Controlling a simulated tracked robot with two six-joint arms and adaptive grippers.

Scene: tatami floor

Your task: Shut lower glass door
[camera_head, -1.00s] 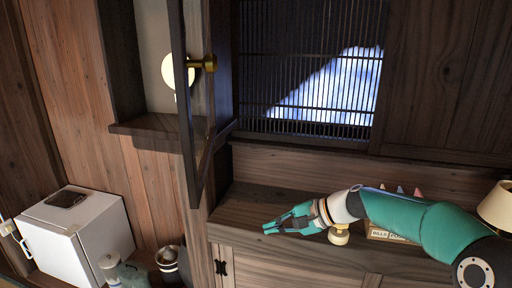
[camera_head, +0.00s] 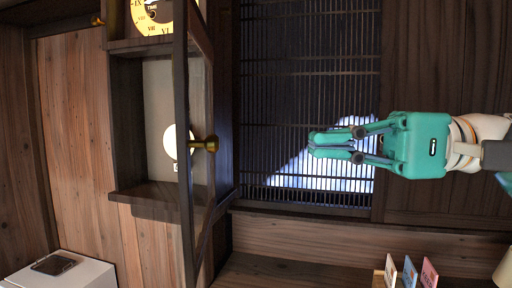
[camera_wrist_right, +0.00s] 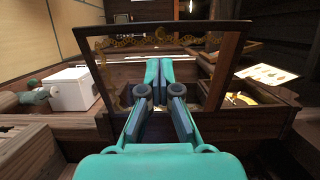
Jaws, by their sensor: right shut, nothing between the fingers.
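The lower glass door (camera_head: 183,225) is a narrow dark wooden frame with a brass knob (camera_head: 205,144). It stands open in the head view, seen nearly edge-on, swung out from the clock case (camera_head: 150,200). Behind it, a round pale pendulum disc (camera_head: 172,142) shows inside the case. My right gripper (camera_head: 313,145) is shut and empty, raised to the right of the door and apart from it in the head view. In the right wrist view, the fingers (camera_wrist_right: 158,70) point toward a dark-framed glass panel (camera_wrist_right: 238,65) with gold floral trim. My left gripper does not show.
Above is a clock face (camera_head: 152,14). A slatted lattice window (camera_head: 300,60) lies behind my right gripper. A white box (camera_head: 70,272) is at the lower left, and upright cards (camera_head: 409,272) are at the lower right. The space between gripper and door looks clear.

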